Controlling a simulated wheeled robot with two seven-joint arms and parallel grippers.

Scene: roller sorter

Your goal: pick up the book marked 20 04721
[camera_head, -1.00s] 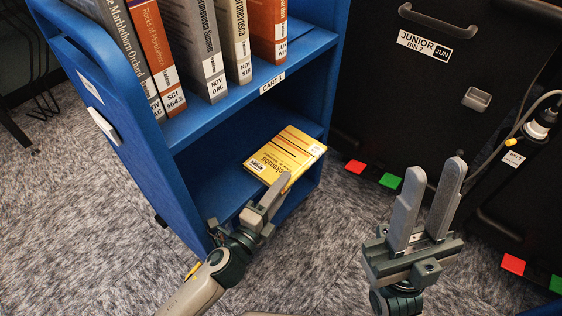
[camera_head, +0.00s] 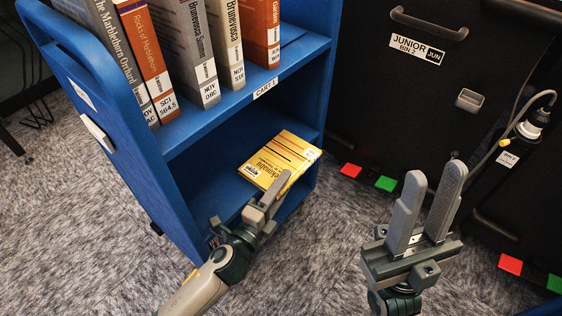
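A yellow book (camera_head: 280,158) lies flat on the lower shelf of the blue cart; its barcode label is too small to read, so I cannot tell whether it is marked 20 04721. My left gripper (camera_head: 278,186) is at the book's near edge, its fingers seen edge-on and overlapping the book in the picture. I cannot tell whether they touch or grip it. My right gripper (camera_head: 432,190) is open and empty, fingers pointing up, in front of the black bins and away from the cart.
The blue cart (camera_head: 184,182) holds several upright books on its upper shelf, including an orange one (camera_head: 150,55). A black bin labelled JUNIOR (camera_head: 415,48) stands to the right. A cable with a plug (camera_head: 532,125) hangs at the far right. Carpet is clear in front.

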